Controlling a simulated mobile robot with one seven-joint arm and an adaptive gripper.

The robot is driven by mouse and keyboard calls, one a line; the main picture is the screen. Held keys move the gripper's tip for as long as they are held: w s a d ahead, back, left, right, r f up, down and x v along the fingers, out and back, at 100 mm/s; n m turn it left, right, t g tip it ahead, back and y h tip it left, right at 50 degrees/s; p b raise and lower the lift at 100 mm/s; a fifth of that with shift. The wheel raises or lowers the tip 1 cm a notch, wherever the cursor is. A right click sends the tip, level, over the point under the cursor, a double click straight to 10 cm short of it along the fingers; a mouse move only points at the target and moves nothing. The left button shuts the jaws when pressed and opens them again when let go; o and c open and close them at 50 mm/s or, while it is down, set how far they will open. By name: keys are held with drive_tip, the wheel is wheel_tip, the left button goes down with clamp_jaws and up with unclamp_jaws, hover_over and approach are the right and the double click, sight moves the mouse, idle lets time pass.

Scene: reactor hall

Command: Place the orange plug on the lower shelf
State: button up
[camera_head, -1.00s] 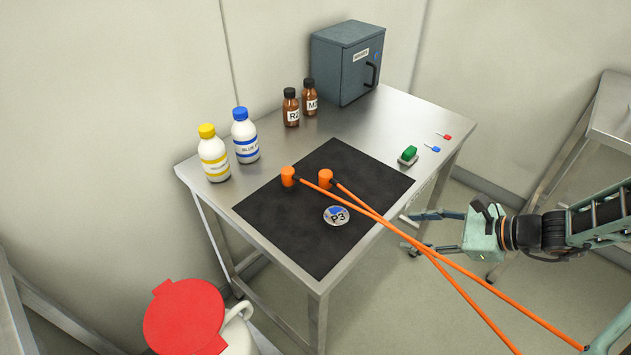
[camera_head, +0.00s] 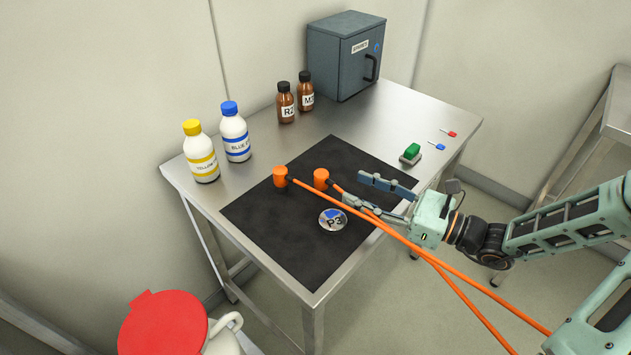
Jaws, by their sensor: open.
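Two orange plugs with dark ends and long orange cables stand on the black mat (camera_head: 270,235) on the steel table. One plug (camera_head: 280,176) is at the mat's left part. The other plug (camera_head: 321,179) is to its right, closer to my gripper. My gripper (camera_head: 354,188) is open and empty, its fingers pointing left toward the right plug, apart from it. The cables run to the lower right, passing by my gripper and arm. I cannot make out a lower shelf in this view.
A round P3 disc (camera_head: 333,219) lies on the mat. Yellow-capped (camera_head: 201,155) and blue-capped (camera_head: 235,135) bottles, two brown bottles (camera_head: 287,105) and a grey cabinet (camera_head: 340,60) stand behind. A green-topped block (camera_head: 411,153) is right of the mat. A red-lidded container (camera_head: 163,325) stands at the front left.

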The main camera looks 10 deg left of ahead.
sight(322, 173)
drive_tip(key=b+x, duration=0.1)
drive_tip(key=x, duration=0.8)
drive_tip(key=shift+a+b, duration=0.4)
drive_tip(key=shift+a, duration=0.05)
clamp_jaws()
